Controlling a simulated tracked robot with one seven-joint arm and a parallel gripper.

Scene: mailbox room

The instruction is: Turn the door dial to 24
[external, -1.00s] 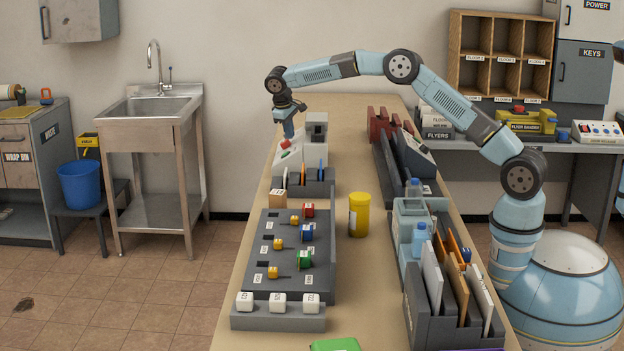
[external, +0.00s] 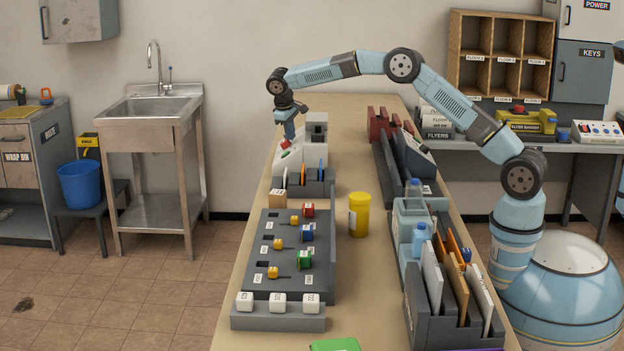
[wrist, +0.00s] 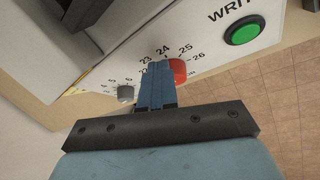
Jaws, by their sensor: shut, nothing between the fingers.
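The door dial is a red knob (wrist: 178,71) on a light panel in the wrist view, with numbers around it; 23, 24, 25 and 26 are readable. It also shows as a small red spot (external: 285,144) on the sloped grey-white console (external: 290,160) at the table's far left. My gripper (wrist: 158,66) is shut, its blue fingers pointing at the panel close against the knob's left side, covering part of it. In the external view my gripper (external: 289,134) reaches down to the console beside the knob. I cannot tell whether it touches, and the knob's pointer is hidden.
A green button (wrist: 244,30) and a small grey knob (wrist: 125,93) sit on the same panel. A slotted holder (external: 318,188) stands in front of the console. A yellow canister (external: 359,214) stands mid-table.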

